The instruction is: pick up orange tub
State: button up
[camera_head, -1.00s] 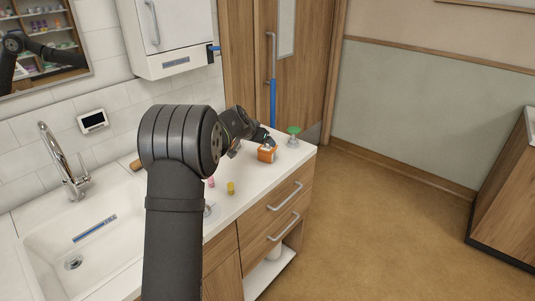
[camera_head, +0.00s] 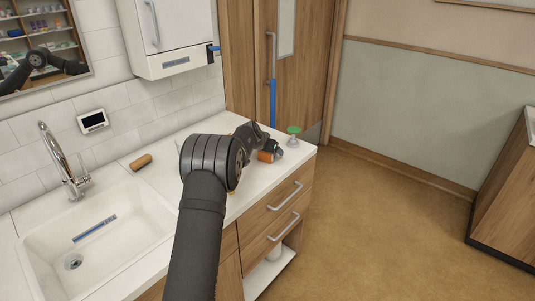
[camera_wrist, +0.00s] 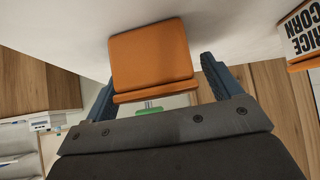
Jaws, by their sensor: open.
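The orange tub (camera_head: 264,156) stands near the right end of the white counter, partly hidden by my gripper in the head view. In the wrist view, an orange block-like shape that looks like the tub (camera_wrist: 150,55) fills the space between the two blue-grey fingers. My gripper (camera_wrist: 157,88) is open around it, with a finger on each side and visible gaps. In the head view, my gripper (camera_head: 272,148) is right at the tub. Whether a finger touches it cannot be told.
A green-topped item (camera_head: 293,134) stands just beyond the tub. A printed box with an orange edge (camera_wrist: 303,35) shows at the wrist view's upper right. A brown cylinder (camera_head: 141,161) lies by the sink (camera_head: 110,245). My arm covers much of the counter's middle.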

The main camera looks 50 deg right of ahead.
jog(key=shift+d+f, duration=0.25)
jog(key=c, duration=1.2)
